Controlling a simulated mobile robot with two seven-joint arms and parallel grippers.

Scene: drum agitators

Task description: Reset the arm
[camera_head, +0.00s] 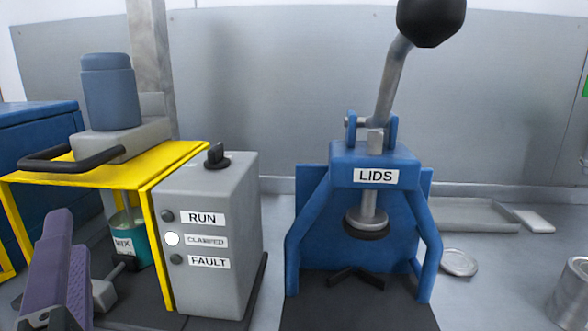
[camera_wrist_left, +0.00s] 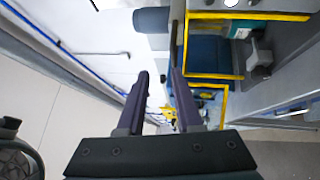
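My left gripper (camera_head: 66,238), with purple fingers, is at the lower left of the head view, in front of the yellow-framed machine (camera_head: 165,172). In the left wrist view the two fingers (camera_wrist_left: 159,76) stand apart with nothing between them. A teal can labelled MIX (camera_head: 124,246) stands inside the yellow frame, partly hidden. The grey control box (camera_head: 222,172) has RUN, CLAMPED and FAULT labels; the lamp beside CLAMPED (camera_head: 172,239) is white, the other two are dark. My right gripper is not in view.
A blue press labelled LIDS (camera_head: 372,155) stands in the middle, its black-knobbed lever (camera_head: 390,80) raised. A round lid (camera_head: 459,262), a shallow tray (camera_head: 465,213) and a metal can (camera_head: 571,294) are on the right. Bench surface between them is bare.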

